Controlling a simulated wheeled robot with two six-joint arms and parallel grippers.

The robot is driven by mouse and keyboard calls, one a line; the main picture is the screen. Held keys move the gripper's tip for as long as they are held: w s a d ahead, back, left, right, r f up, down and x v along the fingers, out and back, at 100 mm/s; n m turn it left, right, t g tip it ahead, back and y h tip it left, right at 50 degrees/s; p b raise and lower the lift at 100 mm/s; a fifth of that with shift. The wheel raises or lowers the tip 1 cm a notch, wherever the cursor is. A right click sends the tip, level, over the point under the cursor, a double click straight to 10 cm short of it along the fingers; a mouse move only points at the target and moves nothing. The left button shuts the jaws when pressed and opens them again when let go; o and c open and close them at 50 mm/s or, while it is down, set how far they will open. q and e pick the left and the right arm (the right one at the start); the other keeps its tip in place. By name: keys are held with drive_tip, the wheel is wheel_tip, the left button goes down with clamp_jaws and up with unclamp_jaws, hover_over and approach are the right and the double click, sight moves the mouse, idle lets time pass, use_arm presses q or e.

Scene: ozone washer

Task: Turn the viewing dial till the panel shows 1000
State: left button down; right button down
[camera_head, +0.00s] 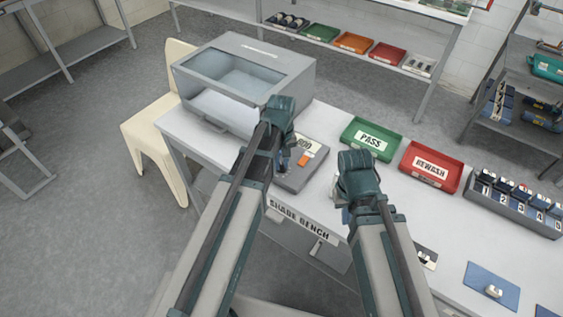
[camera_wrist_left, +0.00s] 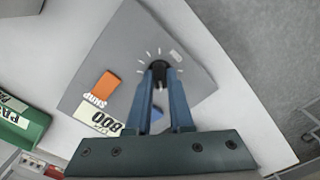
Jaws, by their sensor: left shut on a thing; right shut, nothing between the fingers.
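The grey control box (camera_head: 318,148) lies on the bench. In the left wrist view, the box (camera_wrist_left: 115,50) carries a black dial (camera_wrist_left: 157,72) with white tick marks around it. Its panel (camera_wrist_left: 104,122) reads 800; the panel also shows in the head view (camera_head: 304,142). My right gripper (camera_head: 346,208) is shut and empty, right of the box.
A clear-topped grey cabinet (camera_head: 222,100) stands on the bench behind the box. A green PASS tray (camera_head: 352,128) and a red REWASH tray (camera_head: 455,162) lie right of it. A numbered rack (camera_head: 510,212) and a blue mat (camera_head: 478,278) are farther right.

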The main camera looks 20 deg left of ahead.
sight(281, 165)
use_arm(q)
drive_tip(key=m, duration=0.4)
drive_tip(key=shift+m, duration=2.1)
drive_tip(key=c, duration=0.8)
unclamp_jaws()
drive_tip(key=shift+r, duration=0.1)
use_arm(e)
drive_tip(key=shift+r, duration=0.15)
use_arm(q)
wheel_tip(281, 165, up, 14)
drive_tip(key=p, duration=1.4)
use_arm(e)
wheel_tip(281, 165, up, 14)
drive_tip(key=shift+f, duration=0.2)
